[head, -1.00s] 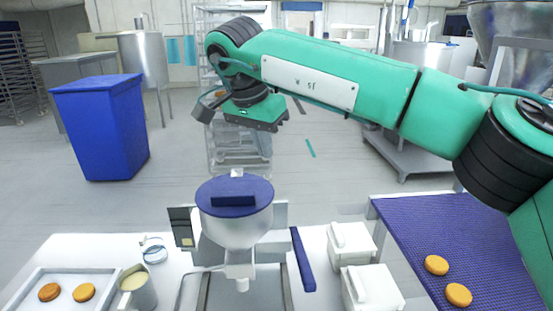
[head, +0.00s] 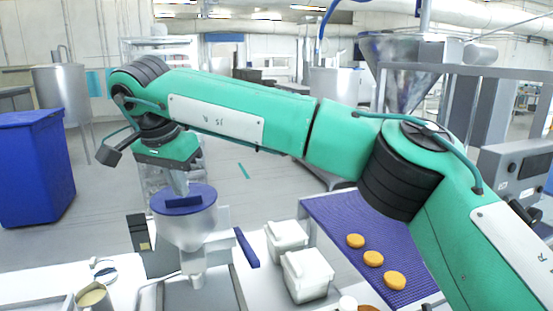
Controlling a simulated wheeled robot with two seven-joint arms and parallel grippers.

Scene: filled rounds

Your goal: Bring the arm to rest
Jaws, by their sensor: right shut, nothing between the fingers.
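My right arm, green with black joints, reaches in from the right and spans the upper middle of the head view. Its gripper (head: 180,186) points down above the blue lid (head: 184,200) of the white hopper (head: 190,228). The fingers overlap the lid in the picture; I cannot tell whether they touch it. They are shut with nothing seen between them. My left gripper does not show.
Two white lidded tubs (head: 306,276) stand right of the hopper. Several round orange-brown cakes (head: 373,258) lie on the blue mesh belt (head: 330,210). A jug (head: 93,297) stands front left. A blue bin (head: 32,168) stands on the floor at left.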

